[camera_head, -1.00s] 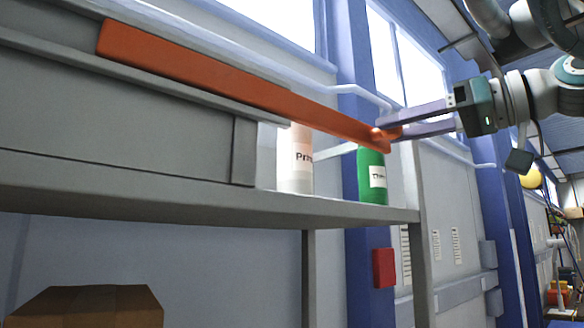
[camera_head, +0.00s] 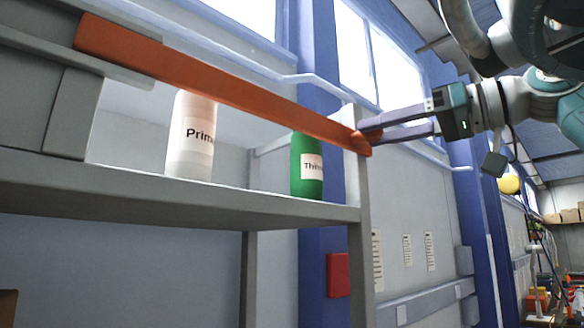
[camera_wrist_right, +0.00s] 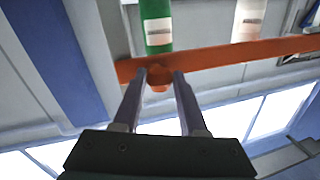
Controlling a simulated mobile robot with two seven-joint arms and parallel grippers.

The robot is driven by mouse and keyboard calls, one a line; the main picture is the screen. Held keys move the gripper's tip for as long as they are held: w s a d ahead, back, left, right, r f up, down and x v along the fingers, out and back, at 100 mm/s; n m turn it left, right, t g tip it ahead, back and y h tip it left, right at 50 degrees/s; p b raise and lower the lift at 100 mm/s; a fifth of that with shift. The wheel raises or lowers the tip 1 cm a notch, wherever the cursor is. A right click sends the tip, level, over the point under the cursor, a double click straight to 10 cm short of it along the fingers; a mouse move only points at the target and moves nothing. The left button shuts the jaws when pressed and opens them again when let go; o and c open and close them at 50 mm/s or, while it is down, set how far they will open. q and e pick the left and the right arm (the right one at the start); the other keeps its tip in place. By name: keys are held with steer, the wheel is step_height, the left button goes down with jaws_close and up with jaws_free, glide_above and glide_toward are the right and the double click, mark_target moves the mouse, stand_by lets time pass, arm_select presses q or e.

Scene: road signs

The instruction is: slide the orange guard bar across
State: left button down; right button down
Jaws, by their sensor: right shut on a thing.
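The orange guard bar (camera_head: 210,78) runs across the front of a grey shelf, above its board. It slopes down to the right in the head view and its right end overlaps the shelf's right upright. The bar also crosses the right wrist view (camera_wrist_right: 225,55). My right gripper (camera_head: 364,134) is shut on a small orange knob at the bar's right end. In the right wrist view the two fingers (camera_wrist_right: 160,78) stand on either side of that knob (camera_wrist_right: 159,77). My left gripper is in neither view.
A white bottle (camera_head: 191,140) and a green bottle (camera_head: 306,166) stand on the shelf board (camera_head: 200,205) behind the bar. A grey upright (camera_head: 361,230) closes the shelf on the right. A red box (camera_head: 338,275) is on the blue column below.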

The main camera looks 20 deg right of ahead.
steer(key=shift+w+d, duration=0.15)
steer(key=shift+d, duration=0.05)
steer(key=shift+c, duration=2.3)
jaws_free()
steer(key=b+v, duration=0.6)
steer(key=v, duration=0.4)
steer(key=shift+a, duration=0.1)
